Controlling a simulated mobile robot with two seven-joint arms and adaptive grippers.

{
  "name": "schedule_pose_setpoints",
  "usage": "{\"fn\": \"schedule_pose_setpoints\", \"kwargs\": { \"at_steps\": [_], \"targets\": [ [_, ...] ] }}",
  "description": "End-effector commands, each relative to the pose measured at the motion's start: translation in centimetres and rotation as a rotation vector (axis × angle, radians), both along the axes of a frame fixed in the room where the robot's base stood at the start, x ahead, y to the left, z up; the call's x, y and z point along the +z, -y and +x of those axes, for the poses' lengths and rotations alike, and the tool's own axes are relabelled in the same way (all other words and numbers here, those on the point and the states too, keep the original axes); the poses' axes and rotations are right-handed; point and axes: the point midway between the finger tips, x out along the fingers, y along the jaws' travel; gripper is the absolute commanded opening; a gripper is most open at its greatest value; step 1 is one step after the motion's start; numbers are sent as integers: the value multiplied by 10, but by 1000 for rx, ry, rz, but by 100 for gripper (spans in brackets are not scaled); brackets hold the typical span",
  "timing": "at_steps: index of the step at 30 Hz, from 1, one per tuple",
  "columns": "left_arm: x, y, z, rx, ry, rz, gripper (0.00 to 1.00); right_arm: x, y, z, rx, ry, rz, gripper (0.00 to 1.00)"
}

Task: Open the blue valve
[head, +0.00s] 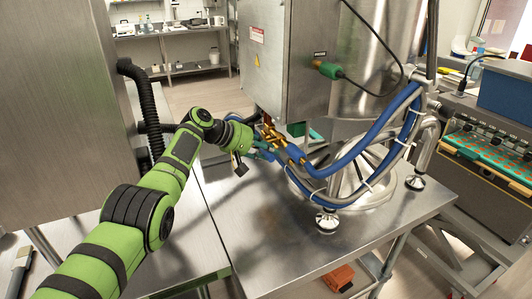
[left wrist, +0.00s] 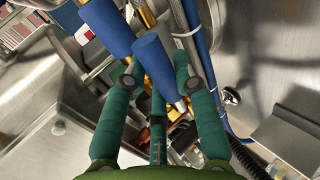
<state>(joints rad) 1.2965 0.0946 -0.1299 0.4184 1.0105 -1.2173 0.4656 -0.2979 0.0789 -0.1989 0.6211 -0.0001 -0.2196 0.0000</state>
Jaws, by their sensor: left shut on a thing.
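In the head view my left arm reaches in from the left, and its green gripper (head: 266,149) is at the brass valve fittings (head: 277,137) under the steel cabinet. In the left wrist view the green fingers (left wrist: 158,72) are shut around a blue valve handle (left wrist: 152,58), which lies between them. A second blue handle (left wrist: 106,28) is beside it, up and to the left. Brass fittings (left wrist: 160,88) show behind the held handle. Whether the valve is open or shut cannot be told. My right gripper is not in view.
Blue and grey hoses (head: 355,150) run from the fittings to the right. A steel cabinet (head: 285,55) stands above the valve. The steel table (head: 275,235) is bare in front. A console with green-and-orange trays (head: 490,150) stands at the right.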

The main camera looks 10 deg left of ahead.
Motion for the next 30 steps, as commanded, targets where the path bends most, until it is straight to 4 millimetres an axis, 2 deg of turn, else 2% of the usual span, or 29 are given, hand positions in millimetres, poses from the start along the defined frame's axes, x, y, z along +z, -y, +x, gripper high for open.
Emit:
{"fn": "schedule_pose_setpoints", "kwargs": {
  "at_steps": [1,10,11,12,13,23,30],
  "targets": [
    [9,2,3,1,17,-8,0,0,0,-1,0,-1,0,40],
    [10,1,3,3,22,-7,0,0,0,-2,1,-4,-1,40],
    [11,1,3,3,22,-8,32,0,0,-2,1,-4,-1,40],
    [11,1,4,4,23,-8,48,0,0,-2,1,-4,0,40],
    [10,1,3,4,21,-8,55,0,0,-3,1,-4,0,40],
    [5,0,2,3,10,-3,55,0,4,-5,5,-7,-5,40],
    [11,-9,-3,2,10,-4,55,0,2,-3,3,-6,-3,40]
  ]
}}
